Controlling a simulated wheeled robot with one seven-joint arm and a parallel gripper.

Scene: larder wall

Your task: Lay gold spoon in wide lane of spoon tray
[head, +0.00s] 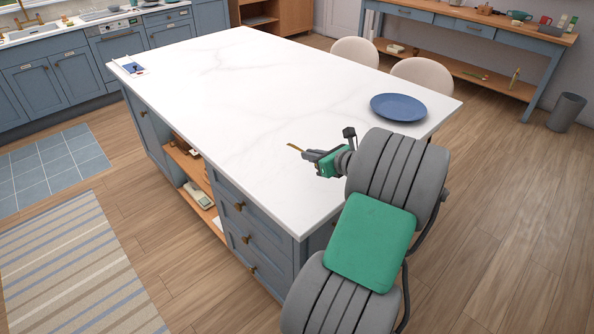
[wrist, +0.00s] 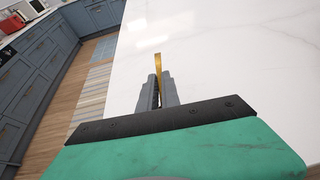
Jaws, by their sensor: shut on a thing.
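My gripper (head: 310,155) is over the near right part of the white island top, shut on the gold spoon (head: 295,147). In the wrist view the gold spoon (wrist: 158,67) sticks out forward from between the two grey fingers of my gripper (wrist: 157,91). Only a narrow strip of it shows; the rest is hidden between the fingers. I cannot tell how high it is above the top. I cannot make out a spoon tray with lanes in either view.
The white island top (head: 240,90) is mostly clear. A blue plate (head: 398,107) lies near its right end, behind my arm. A small blue and white item (head: 133,68) is at the far left corner. Two pale stools (head: 355,51) stand behind the island.

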